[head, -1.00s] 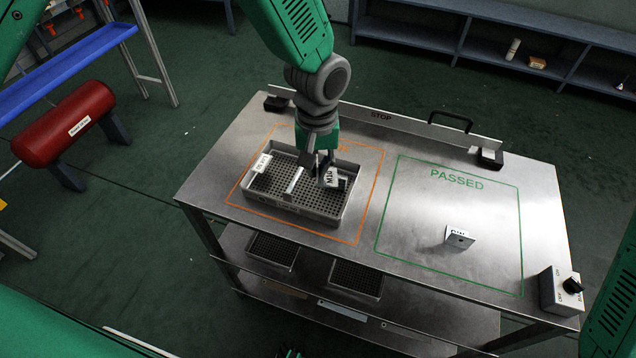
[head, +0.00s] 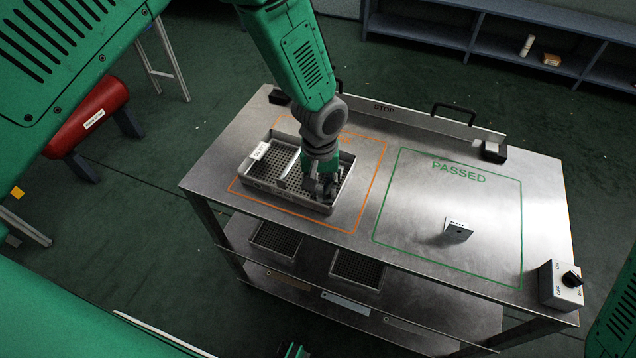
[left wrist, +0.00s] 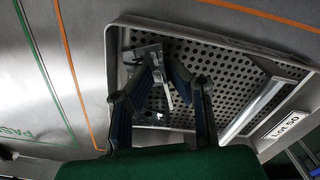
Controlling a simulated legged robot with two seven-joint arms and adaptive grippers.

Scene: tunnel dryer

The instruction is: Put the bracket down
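My left gripper (head: 326,190) reaches down into the right part of the perforated grey tray (head: 262,193) on the metal table. In the left wrist view, the gripper (left wrist: 163,72) has its fingertips close together on a small grey metal bracket (left wrist: 145,52), low over the perforated tray floor. I cannot tell whether the bracket touches the floor. In the head view the gripper mostly hides this bracket. Another grey bracket (head: 459,231) with a white label stands in the green PASSED outline (head: 458,173).
An orange outline (head: 369,200) surrounds the tray, and a divider (left wrist: 262,105) crosses it. A STOP rail (head: 400,112) runs along the table's back edge. A switch box (head: 561,286) sits at the front right corner. Most of the PASSED area is bare. Small trays (head: 357,270) stand on the lower shelf.

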